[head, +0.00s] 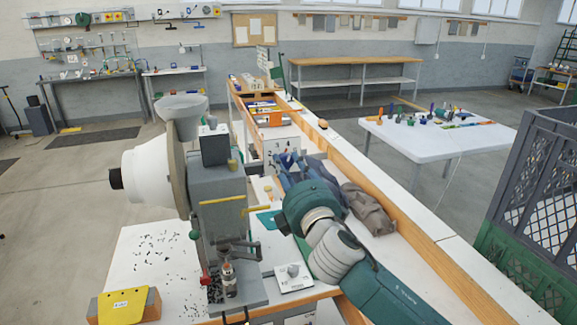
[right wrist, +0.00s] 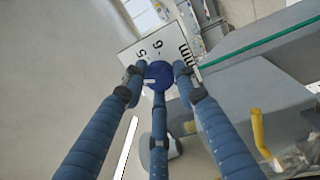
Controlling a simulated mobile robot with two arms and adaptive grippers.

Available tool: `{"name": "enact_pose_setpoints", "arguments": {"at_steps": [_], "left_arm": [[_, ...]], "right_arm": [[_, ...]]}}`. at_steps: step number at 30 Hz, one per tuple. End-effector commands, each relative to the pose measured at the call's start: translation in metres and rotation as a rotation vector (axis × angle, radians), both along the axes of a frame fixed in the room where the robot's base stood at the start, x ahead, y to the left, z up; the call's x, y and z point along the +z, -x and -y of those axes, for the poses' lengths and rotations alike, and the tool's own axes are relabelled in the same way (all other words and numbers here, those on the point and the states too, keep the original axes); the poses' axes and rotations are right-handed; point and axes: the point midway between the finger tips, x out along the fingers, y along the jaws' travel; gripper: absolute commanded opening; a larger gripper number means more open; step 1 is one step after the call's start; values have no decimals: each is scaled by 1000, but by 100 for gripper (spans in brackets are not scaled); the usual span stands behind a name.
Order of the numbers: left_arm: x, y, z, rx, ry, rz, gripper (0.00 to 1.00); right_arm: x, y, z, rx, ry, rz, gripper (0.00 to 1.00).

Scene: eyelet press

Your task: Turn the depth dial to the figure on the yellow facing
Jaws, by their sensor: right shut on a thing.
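The depth dial is a round blue knob (right wrist: 159,75) on a white plate (right wrist: 128,55) marked 5, 6 and mm in the right wrist view. The same white plate (head: 282,144) stands upright behind the press in the head view. My right gripper (right wrist: 158,80) has its blue fingers closed around the knob; in the head view the gripper (head: 291,164) reaches the plate from the front. A pale mark shows on the knob, but the figure it points to is unclear. The yellow facing (head: 122,305) is at the front left; its label is too small to read. My left gripper is out of view.
The grey eyelet press (head: 217,190) stands close left of my right arm. A small white plate with a grey knob (head: 293,270) lies in front of my arm. A brown cloth (head: 367,208) lies just right of my gripper. A green and grey crate (head: 535,215) stands at the right.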

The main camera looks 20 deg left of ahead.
Motion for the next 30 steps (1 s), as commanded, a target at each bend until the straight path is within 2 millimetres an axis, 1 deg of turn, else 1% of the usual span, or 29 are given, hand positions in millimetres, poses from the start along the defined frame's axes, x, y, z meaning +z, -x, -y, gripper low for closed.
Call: {"name": "enact_pose_setpoints", "arguments": {"at_steps": [8,9,11,12,20,23,26,30], "left_arm": [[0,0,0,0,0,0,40],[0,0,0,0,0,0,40],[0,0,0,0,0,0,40],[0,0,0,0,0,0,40],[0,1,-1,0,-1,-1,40],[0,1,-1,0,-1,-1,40],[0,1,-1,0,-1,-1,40],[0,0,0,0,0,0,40]], "right_arm": [[0,1,-1,3,0,0,3],[0,1,-1,3,0,0,33],[-1,1,-1,3,-1,0,45],[-1,1,-1,3,0,-1,48],[-1,1,0,1,0,-1,48],[-2,4,3,1,0,-1,48],[-3,13,8,1,-1,-2,48],[-6,34,22,2,0,-3,48]]}}
